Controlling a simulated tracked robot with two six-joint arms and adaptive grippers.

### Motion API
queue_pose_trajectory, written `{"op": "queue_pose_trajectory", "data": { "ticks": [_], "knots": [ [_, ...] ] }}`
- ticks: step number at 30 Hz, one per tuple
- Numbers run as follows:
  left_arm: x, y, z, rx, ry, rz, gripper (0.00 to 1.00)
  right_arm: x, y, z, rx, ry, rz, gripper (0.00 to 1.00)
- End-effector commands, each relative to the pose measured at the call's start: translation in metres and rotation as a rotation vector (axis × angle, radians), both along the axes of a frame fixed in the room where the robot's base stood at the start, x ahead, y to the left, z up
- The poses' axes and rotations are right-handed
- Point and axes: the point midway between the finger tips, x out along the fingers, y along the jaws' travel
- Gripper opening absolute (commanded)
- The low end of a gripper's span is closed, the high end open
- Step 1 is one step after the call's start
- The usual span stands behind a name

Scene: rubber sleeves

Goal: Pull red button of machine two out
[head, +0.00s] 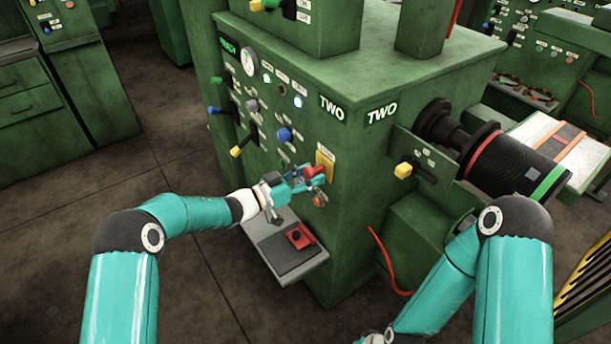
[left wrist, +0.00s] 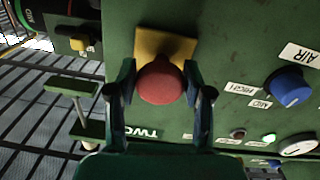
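Machine two (head: 345,200) is a green cabinet marked TWO. Its red button (head: 314,171) is a round mushroom head on a yellow plate (head: 326,163) near the front corner. My left gripper (head: 306,180) is at the button. In the left wrist view the red button (left wrist: 161,82) sits between the two fingers of the left gripper (left wrist: 160,75), one close against each side, with the yellow plate (left wrist: 165,45) behind it. The fingers look shut on the button's head. My right arm comes in at the lower right, and its gripper is out of the picture.
A blue knob (head: 284,134), a yellow-handled lever (head: 240,148) and a gauge (head: 249,62) are on the same panel. A small shelf with a red button box (head: 300,236) sticks out below my left gripper. A yellow knob (head: 403,170) and a black roller (head: 510,160) are to the right.

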Motion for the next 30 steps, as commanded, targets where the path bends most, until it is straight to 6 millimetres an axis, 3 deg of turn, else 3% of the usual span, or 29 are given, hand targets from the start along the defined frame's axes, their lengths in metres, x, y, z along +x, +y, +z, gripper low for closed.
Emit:
{"op": "queue_pose_trajectory", "data": {
  "ticks": [1,4,17,30],
  "knots": [
    [0.000,0.001,-0.001,0.001,0.003,0.000,0.60,0.000,0.000,0.000,0.000,0.000,0.000,0.00],
    [0.000,0.000,-0.001,0.000,0.002,0.001,0.74,0.000,0.000,0.000,0.000,0.000,0.000,0.00],
    [-0.003,0.007,0.000,-0.001,0.001,0.003,0.74,0.000,0.000,0.001,0.000,0.000,0.000,0.00],
    [-0.041,0.076,-0.001,0.000,0.002,0.005,0.74,0.000,0.000,0.000,0.000,0.000,0.000,0.00]
  ]
}}
